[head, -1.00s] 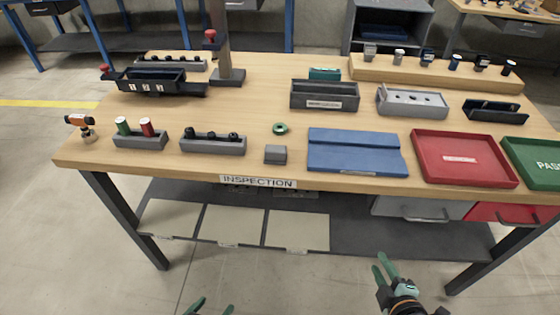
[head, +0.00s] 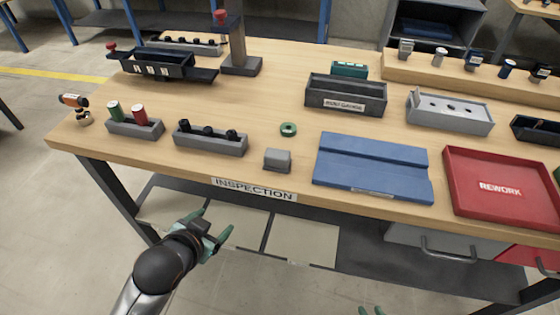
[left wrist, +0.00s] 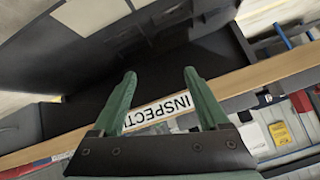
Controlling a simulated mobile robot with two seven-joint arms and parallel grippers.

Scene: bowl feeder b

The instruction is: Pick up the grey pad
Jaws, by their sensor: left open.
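The grey pad (head: 277,160) is a small grey block on the wooden bench top near the front edge, left of the blue fixture plate. My left gripper (head: 210,225) is open and empty, in front of the bench edge and below the table top, left of the pad. In the left wrist view its two green fingers (left wrist: 158,95) stand apart, with the INSPECTION label (left wrist: 158,112) beyond them. I cannot make out the pad in that view.
A green ring (head: 288,129) lies behind the pad. The bench's front edge lies between my left gripper and the pad.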

